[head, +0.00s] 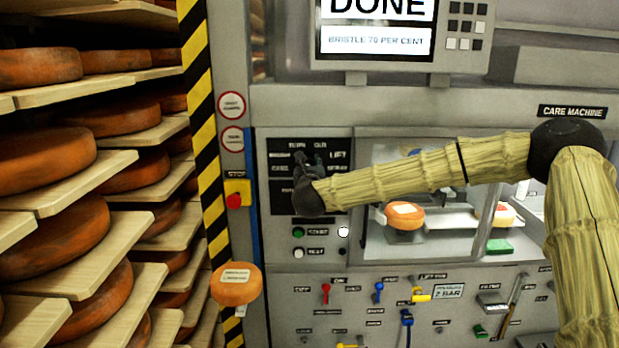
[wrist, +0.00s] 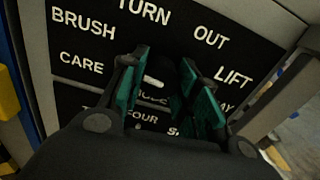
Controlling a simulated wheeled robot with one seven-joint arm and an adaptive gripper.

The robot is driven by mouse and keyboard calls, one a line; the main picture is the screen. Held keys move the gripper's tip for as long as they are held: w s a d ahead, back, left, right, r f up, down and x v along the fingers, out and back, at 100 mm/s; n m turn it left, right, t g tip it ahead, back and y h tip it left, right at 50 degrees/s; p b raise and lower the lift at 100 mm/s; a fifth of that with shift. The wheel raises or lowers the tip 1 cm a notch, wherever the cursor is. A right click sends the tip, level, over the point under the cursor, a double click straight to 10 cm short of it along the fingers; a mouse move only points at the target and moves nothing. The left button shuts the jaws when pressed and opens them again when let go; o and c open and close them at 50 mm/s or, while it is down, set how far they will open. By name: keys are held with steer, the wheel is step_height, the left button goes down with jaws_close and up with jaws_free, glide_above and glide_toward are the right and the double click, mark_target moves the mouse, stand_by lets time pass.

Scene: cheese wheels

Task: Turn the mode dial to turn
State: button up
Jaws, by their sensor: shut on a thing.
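My gripper (head: 311,168) is at the black dial panel (head: 281,187) on the front of the care machine. In the wrist view my gripper (wrist: 162,80) has its green-padded fingers on either side of the mode dial, shut on it. The dial (wrist: 153,82) shows only as a dark knob with a white mark between the fingers. The words BRUSH, TURN, OUT, LIFT and CARE stand around it, with TURN (wrist: 143,11) at the top. The lower words are partly hidden by the fingers. I cannot tell which word the mark points at.
A screen (head: 377,28) above reads DONE and BRISTLE 70 PER CENT. Green START (head: 298,232) and white buttons sit below the panel. A red stop button (head: 234,201) is to the left. Shelves of cheese wheels (head: 40,160) fill the left. A window (head: 380,240) shows a cheese inside.

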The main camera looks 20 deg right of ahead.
steer(key=shift+f+m+b, duration=0.25)
steer(key=shift+m+b, duration=0.75)
steer(key=shift+b, duration=1.8)
steer(key=shift+f+m+b, duration=0.2)
steer(key=shift+m+b, duration=0.8)
steer(key=shift+b, duration=1.8)
steer(key=m+b, duration=0.3)
steer(key=b, duration=0.5)
steer(key=shift+b, duration=0.3)
steer(key=shift+c, duration=0.2)
steer(key=m+b, duration=0.3)
steer(key=b, duration=0.4)
steer(key=shift+a+m+b, duration=0.1)
steer(key=shift+m+b, duration=0.2)
steer(key=shift+b, duration=0.1)
steer(key=shift+r+m+b, duration=0.1)
steer(key=shift+m+b, duration=0.4)
steer(key=shift+b, duration=0.4)
steer(key=shift+r+b, duration=0.1)
steer(key=shift+b, duration=0.3)
steer(key=o, duration=1)
steer(key=shift+o, duration=0.2)
steer(key=shift+s, duration=0.1)
steer(key=v, duration=1.1)
steer(key=shift+s+r+m, duration=0.3)
steer(key=shift+s+r, duration=0.05)
